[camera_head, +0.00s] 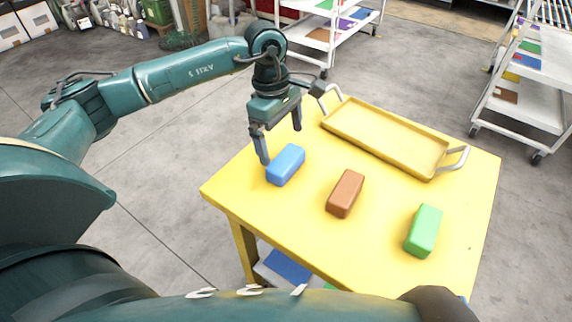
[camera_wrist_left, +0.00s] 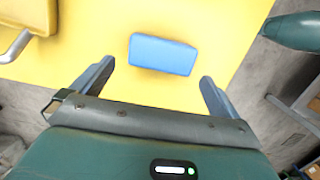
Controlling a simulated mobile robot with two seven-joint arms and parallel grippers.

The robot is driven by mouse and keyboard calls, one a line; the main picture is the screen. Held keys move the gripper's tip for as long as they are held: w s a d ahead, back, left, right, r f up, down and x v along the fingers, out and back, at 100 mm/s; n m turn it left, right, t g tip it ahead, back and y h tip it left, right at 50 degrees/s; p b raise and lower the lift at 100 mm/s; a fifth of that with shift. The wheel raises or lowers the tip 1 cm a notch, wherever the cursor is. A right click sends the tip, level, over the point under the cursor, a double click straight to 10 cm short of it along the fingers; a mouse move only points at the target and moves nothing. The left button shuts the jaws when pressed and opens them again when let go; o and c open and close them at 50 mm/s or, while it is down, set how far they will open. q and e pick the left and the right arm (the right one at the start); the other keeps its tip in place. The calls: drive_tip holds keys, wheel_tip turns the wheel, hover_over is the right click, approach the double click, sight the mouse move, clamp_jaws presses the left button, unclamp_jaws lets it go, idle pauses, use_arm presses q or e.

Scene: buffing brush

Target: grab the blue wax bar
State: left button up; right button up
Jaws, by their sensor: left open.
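The blue wax bar (camera_head: 286,165) lies on the yellow table (camera_head: 285,215) near its left edge. It also shows in the left wrist view (camera_wrist_left: 162,54), beyond the fingertips and roughly centred between them. My left gripper (camera_head: 281,140) is open and empty, pointing down just above and behind the bar. Its two fingers spread apart in the left wrist view (camera_wrist_left: 157,82), with the bar not between them. My right gripper is not in view.
A brown bar (camera_head: 345,193) and a green bar (camera_head: 423,231) lie to the right on the table. A yellow tray (camera_head: 385,138) with metal handles sits at the back. White shelf carts (camera_head: 528,100) stand on the floor beyond.

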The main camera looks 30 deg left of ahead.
sight(286, 158)
use_arm(q)
drive_tip(key=shift+s+d+f, duration=0.1)
drive_tip(key=shift+d+f, duration=0.15)
drive_tip(key=shift+f, duration=0.8)
drive_tip(key=shift+s+d+f, duration=0.1)
drive_tip(key=shift+d+f, duration=0.1)
drive_tip(key=shift+f, duration=0.8)
drive_tip(key=shift+s+d+f, duration=0.1)
drive_tip(key=shift+d+f, duration=0.15)
drive_tip(key=shift+f, duration=0.8)
drive_tip(key=shift+c, duration=0.2)
drive_tip(key=shift+w+r, duration=0.1)
drive_tip(key=c, duration=0.8)
